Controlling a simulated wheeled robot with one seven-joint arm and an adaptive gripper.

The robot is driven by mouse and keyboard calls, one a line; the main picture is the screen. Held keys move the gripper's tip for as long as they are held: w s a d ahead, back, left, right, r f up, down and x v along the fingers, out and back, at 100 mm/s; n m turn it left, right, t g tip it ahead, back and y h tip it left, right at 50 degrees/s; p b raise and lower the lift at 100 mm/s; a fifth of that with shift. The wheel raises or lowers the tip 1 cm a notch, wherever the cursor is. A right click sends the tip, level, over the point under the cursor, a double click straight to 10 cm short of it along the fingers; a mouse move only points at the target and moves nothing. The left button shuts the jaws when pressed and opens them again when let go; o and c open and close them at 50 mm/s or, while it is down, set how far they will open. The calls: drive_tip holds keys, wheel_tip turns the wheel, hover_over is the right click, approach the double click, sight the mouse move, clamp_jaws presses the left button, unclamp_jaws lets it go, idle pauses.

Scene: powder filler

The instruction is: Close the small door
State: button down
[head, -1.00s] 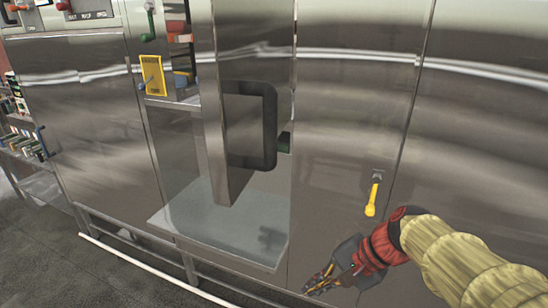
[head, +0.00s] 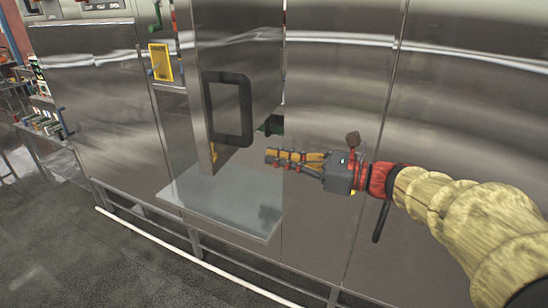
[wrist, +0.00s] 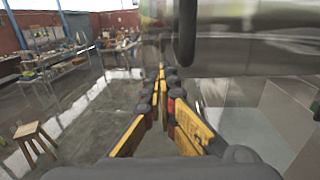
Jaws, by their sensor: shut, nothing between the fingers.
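The small door (head: 235,50) is a shiny steel panel standing swung out from the steel cabinet, with a black loop handle (head: 247,110) on its face. My gripper (head: 268,156) is shut and empty. It points left, to the right of the door and a little below the handle, with a gap in the picture. In the wrist view, my gripper (wrist: 163,74) points past a steel panel at the upper right, which looks like the door (wrist: 250,45). The dark handle (wrist: 187,35) hangs just above and right of the fingertips. I cannot tell whether anything touches.
A pale ledge (head: 215,205) juts out below the door. Bare floor (head: 110,260) lies in front. The wrist view shows a stool (wrist: 33,132) and cluttered benches (wrist: 45,65).

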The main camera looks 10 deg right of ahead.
sight(220, 148)
drive_tip(key=p+x, duration=0.2)
drive_tip(key=x, duration=0.9)
drive_tip(key=shift+w+a, duration=0.2)
